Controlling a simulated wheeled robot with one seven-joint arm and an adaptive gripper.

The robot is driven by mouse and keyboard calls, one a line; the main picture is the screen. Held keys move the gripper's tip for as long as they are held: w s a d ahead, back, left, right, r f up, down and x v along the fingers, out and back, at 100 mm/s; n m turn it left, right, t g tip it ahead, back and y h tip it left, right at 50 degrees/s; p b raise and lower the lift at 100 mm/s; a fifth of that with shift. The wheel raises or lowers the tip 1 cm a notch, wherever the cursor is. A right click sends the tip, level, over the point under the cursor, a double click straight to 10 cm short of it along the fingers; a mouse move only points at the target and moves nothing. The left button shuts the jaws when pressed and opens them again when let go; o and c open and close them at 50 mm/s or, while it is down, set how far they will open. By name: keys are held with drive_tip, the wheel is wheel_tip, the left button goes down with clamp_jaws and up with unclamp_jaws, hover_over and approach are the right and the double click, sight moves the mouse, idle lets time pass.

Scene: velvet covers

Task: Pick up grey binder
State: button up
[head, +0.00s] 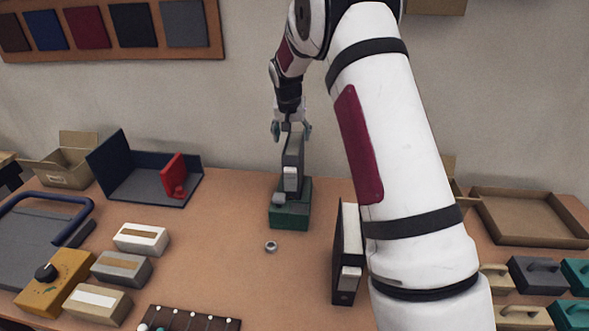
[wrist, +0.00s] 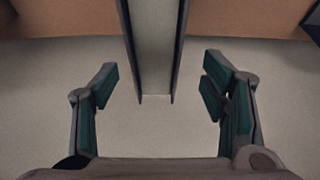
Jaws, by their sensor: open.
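The grey binder (head: 293,158) stands upright near the back of the table in the head view, with a pale label low on its front. A green block-like object (head: 289,218) in front hides its lower part. My gripper (head: 291,129) is open just above the binder's top. In the wrist view, the binder (wrist: 156,45) shows as a pale strip between two dark edges. It lies between the lines of the two open fingers of my gripper (wrist: 160,82), with a gap on each side. I see no finger touching it.
A dark binder (head: 345,285) stands nearer, right of centre, partly hidden by my arm. A small metal nut (head: 271,246) lies in front of the green object. A navy angled panel (head: 110,160) with a red piece (head: 174,174) stands left. An open tray (head: 490,218) lies right.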

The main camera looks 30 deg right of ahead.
sight(294, 142)
drive_tip(key=f, duration=0.1)
drive_tip(key=d+f+p, duration=0.1)
drive_tip(key=f, duration=0.1)
drive_tip(key=shift+w+f, duration=0.1)
drive_tip(key=shift+f, duration=0.15)
drive_tip(key=shift+w+f, duration=0.25)
drive_tip(key=shift+f, duration=0.25)
drive_tip(key=shift+f, duration=0.25)
clamp_jaws()
